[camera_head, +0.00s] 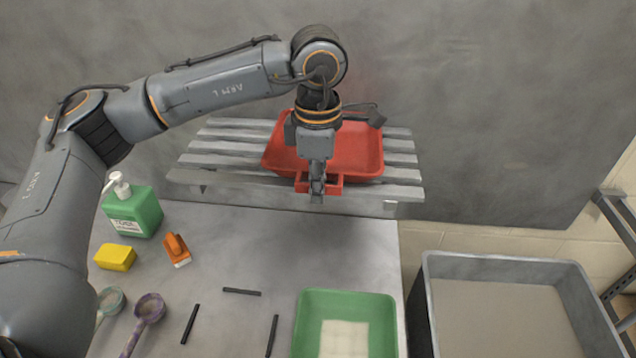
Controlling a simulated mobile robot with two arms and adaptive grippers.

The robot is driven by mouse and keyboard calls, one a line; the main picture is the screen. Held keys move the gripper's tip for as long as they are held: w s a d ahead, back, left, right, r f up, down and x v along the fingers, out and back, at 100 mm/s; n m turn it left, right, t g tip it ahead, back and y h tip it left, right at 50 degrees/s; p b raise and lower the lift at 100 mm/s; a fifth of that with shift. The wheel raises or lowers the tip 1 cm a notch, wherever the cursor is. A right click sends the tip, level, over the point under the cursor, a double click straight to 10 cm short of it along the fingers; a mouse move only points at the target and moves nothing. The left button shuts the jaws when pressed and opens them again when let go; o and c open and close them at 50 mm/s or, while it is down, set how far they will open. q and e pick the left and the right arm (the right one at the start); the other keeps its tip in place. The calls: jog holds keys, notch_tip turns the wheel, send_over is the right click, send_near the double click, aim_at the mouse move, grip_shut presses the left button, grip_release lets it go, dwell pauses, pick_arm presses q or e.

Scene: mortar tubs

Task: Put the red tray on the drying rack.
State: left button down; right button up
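The red tray (357,150) is over the slats of the grey drying rack (215,162) on the back wall and looks roughly level. I cannot tell whether its underside rests on the slats. Its small front handle reaches over the rack's front slat. My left gripper (317,190) points down at this handle and appears shut on it, with the fingers seen nearly edge-on. The gripper and wrist hide part of the tray's left half. My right gripper is not in view.
Below the rack is a grey worktop (250,240) with a green soap bottle (136,212), a yellow sponge (115,257), an orange brush (177,250), two scoops, several black strips and a green tray (390,310). A grey mortar tub (432,300) stands at right.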

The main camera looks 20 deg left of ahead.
pick_arm(q)
jog(key=shift+f, duration=0.1)
jog(key=c, duration=1.5)
grip_release()
jog(key=shift+c, duration=0.2)
jog(key=shift+r, duration=0.3)
notch_tip(320, 180, up, 12)
jog(key=shift+s+f+b, duration=0.1)
jog(key=shift+f+b, duration=0.05)
jog(key=shift+b, duration=1)
jog(key=shift+f, duration=0.1)
